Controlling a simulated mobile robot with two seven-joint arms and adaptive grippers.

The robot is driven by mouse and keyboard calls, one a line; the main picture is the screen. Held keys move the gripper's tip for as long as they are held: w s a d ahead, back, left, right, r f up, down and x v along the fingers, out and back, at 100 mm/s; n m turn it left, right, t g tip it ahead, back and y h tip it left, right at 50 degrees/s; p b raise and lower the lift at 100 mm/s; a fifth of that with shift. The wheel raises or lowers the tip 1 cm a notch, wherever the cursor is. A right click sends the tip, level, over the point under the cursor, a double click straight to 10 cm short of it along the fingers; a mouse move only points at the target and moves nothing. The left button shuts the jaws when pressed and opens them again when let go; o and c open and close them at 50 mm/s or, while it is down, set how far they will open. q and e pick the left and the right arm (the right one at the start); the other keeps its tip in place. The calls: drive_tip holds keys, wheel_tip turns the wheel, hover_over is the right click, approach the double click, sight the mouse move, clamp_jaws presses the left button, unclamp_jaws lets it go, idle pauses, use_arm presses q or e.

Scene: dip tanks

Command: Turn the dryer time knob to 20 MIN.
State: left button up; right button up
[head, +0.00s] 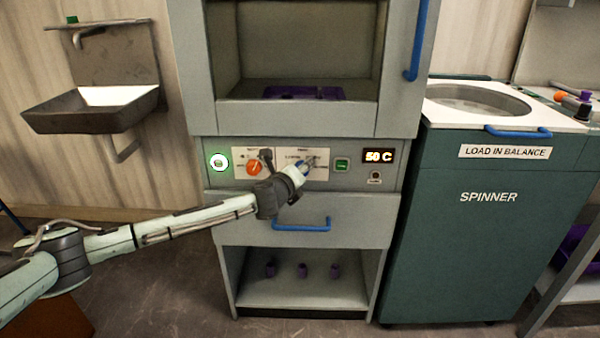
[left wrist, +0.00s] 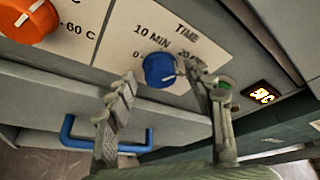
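The blue time knob (left wrist: 160,69) is on the dryer's white panel, below the labels 10 MIN and 20, with a 0 at its left. Its pointer is too unclear to read. In the left wrist view my left gripper (left wrist: 162,80) is open, with one fingertip to each side of the knob and visible gaps between. In the head view my left gripper (head: 298,171) reaches the panel from the lower left and partly covers the knob. The dryer (head: 400,120) stands in the middle, its display (head: 379,156) showing 50 C. My right gripper is not in view.
An orange knob (head: 254,168) sits left of the time knob, and a green button (head: 342,165) sits right. A drawer with a blue handle (head: 302,225) is below the panel. The spinner (head: 480,230) stands at the right, a sink (head: 90,108) at the left.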

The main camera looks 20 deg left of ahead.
use_arm(q)
drive_tip(key=v, duration=1.2)
